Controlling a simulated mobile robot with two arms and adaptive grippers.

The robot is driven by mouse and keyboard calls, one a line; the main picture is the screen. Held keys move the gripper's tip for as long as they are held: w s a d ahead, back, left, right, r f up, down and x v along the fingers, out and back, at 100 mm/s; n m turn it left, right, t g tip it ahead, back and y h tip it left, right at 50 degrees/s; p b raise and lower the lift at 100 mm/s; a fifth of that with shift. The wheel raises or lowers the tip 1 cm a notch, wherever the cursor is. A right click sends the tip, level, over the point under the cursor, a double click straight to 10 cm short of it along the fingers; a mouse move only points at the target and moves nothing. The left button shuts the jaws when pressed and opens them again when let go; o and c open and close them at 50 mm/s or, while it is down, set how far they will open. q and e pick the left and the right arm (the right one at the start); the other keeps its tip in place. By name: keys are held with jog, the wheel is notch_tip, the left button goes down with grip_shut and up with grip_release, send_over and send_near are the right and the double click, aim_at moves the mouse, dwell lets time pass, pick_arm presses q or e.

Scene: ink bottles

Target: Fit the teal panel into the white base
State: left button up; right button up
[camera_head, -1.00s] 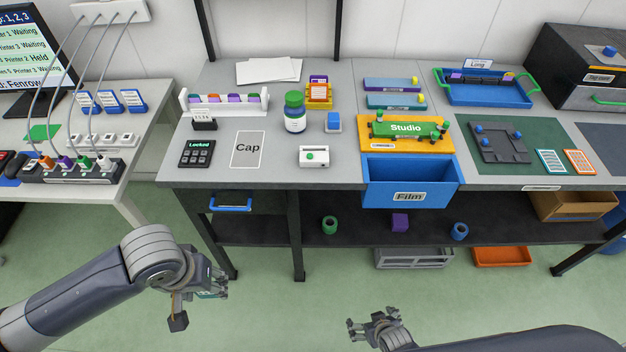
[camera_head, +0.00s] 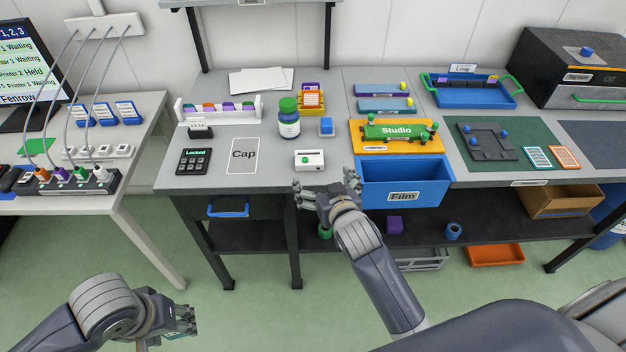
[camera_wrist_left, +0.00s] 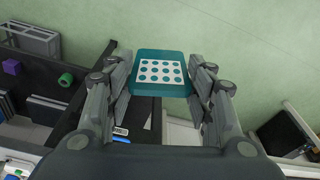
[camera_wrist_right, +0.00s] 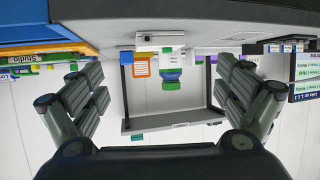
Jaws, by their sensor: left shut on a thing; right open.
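My left gripper (camera_head: 180,324) is low over the floor at the lower left, away from the tables. In the left wrist view it is shut on the teal panel (camera_wrist_left: 160,58), a rounded square plate with a white face full of dark dots. In the head view the panel is mostly hidden by the fingers. A small white base (camera_head: 309,160) with a green knob sits near the front edge of the grey table. It also shows in the right wrist view (camera_wrist_right: 160,41). My right gripper (camera_head: 325,188) is open and empty, just in front of the table edge below the white base.
A blue-and-white bottle (camera_head: 288,122) with a green cap and a blue block (camera_head: 326,127) stand behind the base. The open blue Film drawer (camera_head: 405,182) juts out to the right. A Cap card (camera_head: 243,155) and a keypad (camera_head: 194,161) lie to the left.

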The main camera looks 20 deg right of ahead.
aim_at(309, 159)
jog(key=x, duration=1.2)
jog(key=shift+w+r, duration=0.1)
jog(key=shift+r, duration=0.15)
jog(key=c, duration=1.2)
jog(key=o, duration=1.2)
